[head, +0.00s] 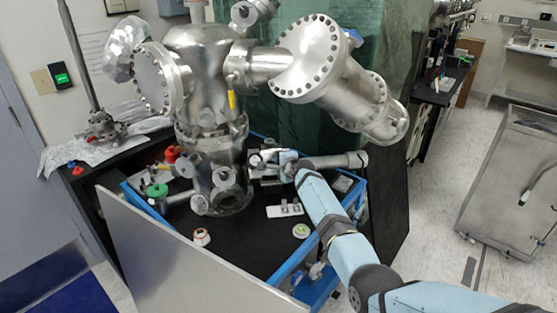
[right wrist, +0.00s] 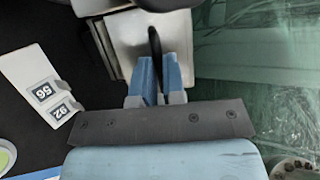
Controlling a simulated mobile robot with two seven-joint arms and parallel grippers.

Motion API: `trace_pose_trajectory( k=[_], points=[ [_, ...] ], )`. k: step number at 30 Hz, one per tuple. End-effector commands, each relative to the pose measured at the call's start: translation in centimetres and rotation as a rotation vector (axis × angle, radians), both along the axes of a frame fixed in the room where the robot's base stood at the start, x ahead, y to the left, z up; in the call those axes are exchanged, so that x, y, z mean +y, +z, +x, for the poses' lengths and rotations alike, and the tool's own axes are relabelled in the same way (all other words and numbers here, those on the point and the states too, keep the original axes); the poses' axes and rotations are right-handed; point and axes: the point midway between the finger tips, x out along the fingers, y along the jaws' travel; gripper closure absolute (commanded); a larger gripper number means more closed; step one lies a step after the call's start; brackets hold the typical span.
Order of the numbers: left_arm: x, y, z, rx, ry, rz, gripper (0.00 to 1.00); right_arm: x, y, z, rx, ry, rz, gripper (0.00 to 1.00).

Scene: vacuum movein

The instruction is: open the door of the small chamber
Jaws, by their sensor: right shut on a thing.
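The large steel vacuum chamber (head: 205,70) stands at the centre of the head view. A small metal chamber (head: 265,172) sits low on its right side, partly hidden by my right gripper. My right gripper (head: 284,158) is at this small chamber. In the right wrist view its two blue fingers (right wrist: 160,82) are shut on a thin black handle (right wrist: 154,46). Behind the handle is a pale metal block (right wrist: 150,32), whose far end is cut off by the frame. I cannot tell whether the door stands open. My left gripper is not in view.
A white plate with small holders (head: 285,210) lies on the black bench top; in the wrist view (right wrist: 38,82) it bears numbered labels. A round white-and-green item (head: 301,231) lies nearby. A metal tube (head: 335,161) extends rightward beside my gripper. Green sheeting (head: 320,100) hangs behind.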

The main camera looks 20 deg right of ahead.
Motion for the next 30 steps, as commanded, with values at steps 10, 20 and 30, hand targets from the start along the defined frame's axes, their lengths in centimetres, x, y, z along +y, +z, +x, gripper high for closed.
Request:
trace_pose_trajectory(
  k=[10, 20, 30],
  points=[
    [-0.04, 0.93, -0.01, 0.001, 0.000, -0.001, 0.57, -0.11, 1.23, 0.43, -0.007, -0.001, -0.002, 1.00],
    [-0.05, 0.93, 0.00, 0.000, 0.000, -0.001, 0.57, -0.13, 1.22, 0.44, -0.008, -0.001, -0.003, 1.00],
    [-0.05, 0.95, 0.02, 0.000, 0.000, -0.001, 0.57, -0.09, 1.06, 0.38, -0.005, -0.001, -0.001, 0.64]
  ],
)
